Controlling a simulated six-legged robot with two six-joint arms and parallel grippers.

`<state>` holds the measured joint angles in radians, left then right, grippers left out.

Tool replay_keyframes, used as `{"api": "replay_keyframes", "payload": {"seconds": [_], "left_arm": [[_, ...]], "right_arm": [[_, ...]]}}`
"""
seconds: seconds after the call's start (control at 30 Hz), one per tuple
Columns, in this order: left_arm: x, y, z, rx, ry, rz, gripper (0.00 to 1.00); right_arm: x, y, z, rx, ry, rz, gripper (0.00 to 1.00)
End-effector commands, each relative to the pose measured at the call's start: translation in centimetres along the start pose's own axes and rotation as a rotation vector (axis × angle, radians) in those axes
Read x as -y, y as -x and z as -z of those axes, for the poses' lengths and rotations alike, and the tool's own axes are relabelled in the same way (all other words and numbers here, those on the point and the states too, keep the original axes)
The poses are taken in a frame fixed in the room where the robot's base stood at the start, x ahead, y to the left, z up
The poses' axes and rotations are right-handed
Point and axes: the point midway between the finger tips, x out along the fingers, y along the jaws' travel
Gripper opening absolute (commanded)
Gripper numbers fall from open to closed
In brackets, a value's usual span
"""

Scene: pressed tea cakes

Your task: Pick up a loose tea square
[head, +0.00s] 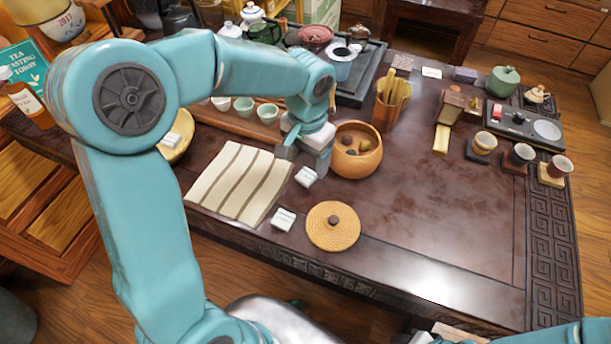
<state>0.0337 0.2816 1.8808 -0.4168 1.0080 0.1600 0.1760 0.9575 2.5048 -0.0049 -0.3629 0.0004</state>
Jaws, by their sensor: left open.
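My left gripper (305,160) points down over the table, open, with one finger on each side of a gap. A small white wrapped tea square (306,177) lies on the table just in front of and below the fingers; I cannot tell whether they touch it. A second white tea square (284,219) lies nearer the table's front edge, apart from the gripper. Another white square (171,139) rests on a yellow dish, partly hidden by my left arm. A round orange-brown jar (368,162) with dark pieces inside stands open right beside the gripper. My right gripper is out of view.
A striped cloth (238,182) lies left of the squares. A round woven lid (333,236) lies in front of the jar. Teacups (267,113) stand on a wooden tray behind the gripper. A tool holder (384,116) stands behind the jar. The table's right middle is clear.

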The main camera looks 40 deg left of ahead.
Motion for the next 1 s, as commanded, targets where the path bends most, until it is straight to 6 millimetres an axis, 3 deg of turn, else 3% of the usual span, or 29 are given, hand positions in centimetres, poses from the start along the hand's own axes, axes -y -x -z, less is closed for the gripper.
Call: {"api": "replay_keyframes", "payload": {"seconds": [0.3, 0.6, 0.63, 0.8, 1.0], "left_arm": [[0.5, -4.6, 0.2, 0.003, 0.001, 0.000, 0.72], [0.6, -5.2, 0.3, 0.000, 0.000, 0.000, 0.72], [0.6, -5.2, 0.3, 0.000, 0.000, 0.000, 0.69], [0.6, -5.2, 0.3, 0.000, 0.000, 0.000, 0.14], [0.6, -5.2, 0.3, 0.000, 0.000, 0.000, 0.13]], "right_arm": [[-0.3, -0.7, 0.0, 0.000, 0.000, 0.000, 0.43], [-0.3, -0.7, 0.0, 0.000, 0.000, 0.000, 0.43], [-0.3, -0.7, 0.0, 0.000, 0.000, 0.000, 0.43], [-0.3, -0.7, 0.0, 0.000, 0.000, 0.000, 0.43], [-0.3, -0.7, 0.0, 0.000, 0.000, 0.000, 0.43]]}}
